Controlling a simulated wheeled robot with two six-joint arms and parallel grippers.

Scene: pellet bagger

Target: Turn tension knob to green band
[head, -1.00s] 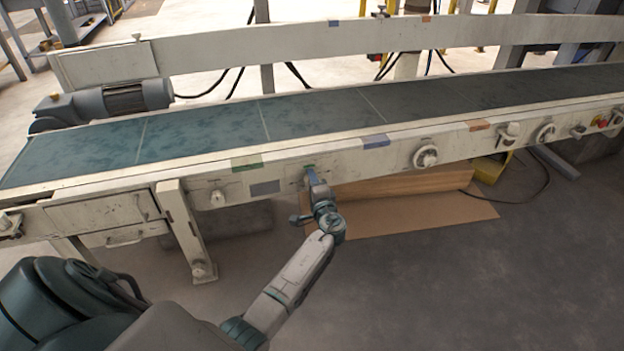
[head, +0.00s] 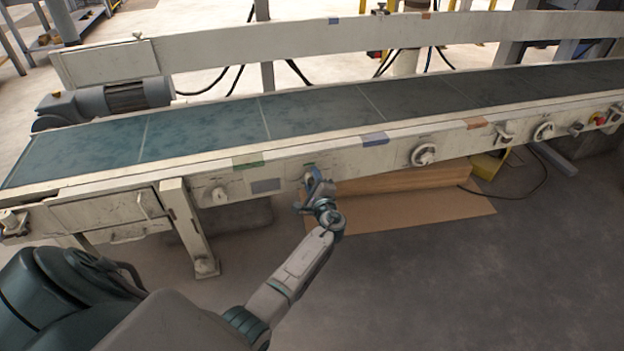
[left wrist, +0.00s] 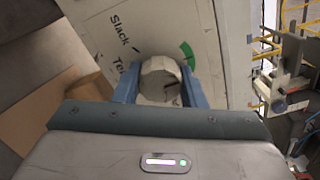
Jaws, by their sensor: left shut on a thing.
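The tension knob (left wrist: 160,78) is a pale, faceted knob on a white panel in the left wrist view. My left gripper (left wrist: 160,88) is shut on it, one blue finger on each side. A green band (left wrist: 188,52) curves on the panel just above and right of the knob. Printed words, "Slack" and a partly hidden one starting "Te", are to its left. I cannot tell clearly where the knob's pointer sits. In the head view my left gripper (head: 314,182) is at the conveyor's front rail and mostly covers the knob. My right gripper is not in view.
The conveyor (head: 210,129) runs across the view. Other round knobs (head: 423,155) sit along its front rail to the right. A support leg (head: 188,225) stands left of my arm.

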